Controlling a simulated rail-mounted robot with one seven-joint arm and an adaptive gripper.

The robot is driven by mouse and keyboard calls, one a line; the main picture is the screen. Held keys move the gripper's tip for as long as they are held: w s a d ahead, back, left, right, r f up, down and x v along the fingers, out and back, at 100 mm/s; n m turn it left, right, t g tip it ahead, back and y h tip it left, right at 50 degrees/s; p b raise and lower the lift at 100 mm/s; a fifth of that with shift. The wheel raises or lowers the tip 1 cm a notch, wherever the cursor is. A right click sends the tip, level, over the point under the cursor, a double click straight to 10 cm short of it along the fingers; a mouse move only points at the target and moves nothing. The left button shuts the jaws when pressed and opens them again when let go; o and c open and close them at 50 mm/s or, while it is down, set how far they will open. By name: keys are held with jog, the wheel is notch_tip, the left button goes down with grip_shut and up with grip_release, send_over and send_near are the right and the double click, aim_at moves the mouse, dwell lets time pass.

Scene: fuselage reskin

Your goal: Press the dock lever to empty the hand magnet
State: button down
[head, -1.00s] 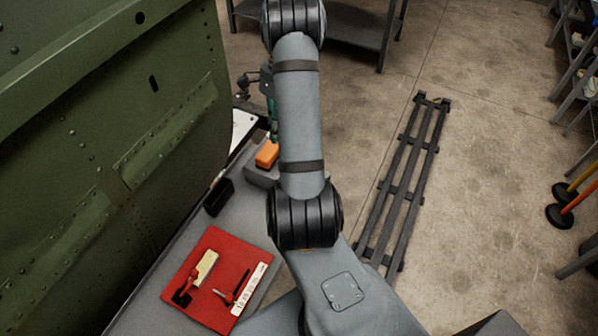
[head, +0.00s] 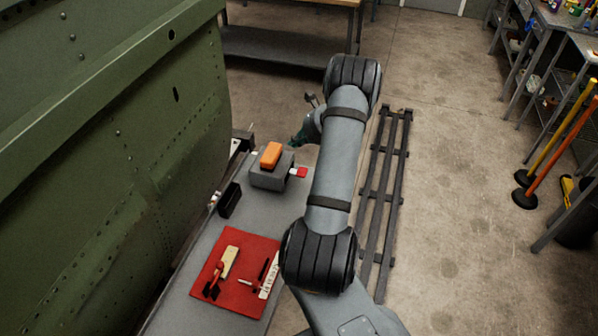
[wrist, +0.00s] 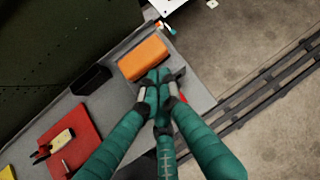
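The orange hand magnet (head: 271,155) rests on top of the grey dock block (head: 268,179) on the grey bench top. A red lever pad (head: 302,172) sticks out on a pale arm from the dock's right side. My gripper, teal with grey tips, is partly hidden behind my arm in the head view (head: 303,134). In the wrist view the orange magnet (wrist: 143,58) lies just beyond my gripper (wrist: 158,90). Its fingertips are drawn together with nothing visible between them. A bit of the red pad (wrist: 183,98) shows beside the fingers; contact cannot be told.
A black bin (head: 230,200) stands left of the dock, near the green fuselage panel (head: 110,150). A red mat (head: 236,276) with tools lies nearer on the bench. Dark rails (head: 386,200) run along the floor at right, with open floor beyond.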

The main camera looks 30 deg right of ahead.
jog(key=b, duration=0.6)
send_over(294, 170)
jog(key=s, duration=0.2)
jog(key=f, duration=0.8)
jog(key=shift+w+d, duration=0.2)
jog(key=shift+d, duration=0.1)
jog(key=shift+f+b, duration=0.3)
jog(key=shift+f, duration=0.05)
dwell(0.3)
jog(key=shift+f+b, duration=0.4)
jog(key=shift+b, duration=0.2)
jog(key=shift+s+d+f+b, duration=0.1)
jog(key=shift+s+f+b, duration=0.1)
jog(key=shift+f+b, duration=0.7)
dwell(0.9)
jog(key=shift+w+r+p, duration=0.1)
jog(key=shift+r+p, duration=0.8)
jog(key=shift+r, duration=0.45)
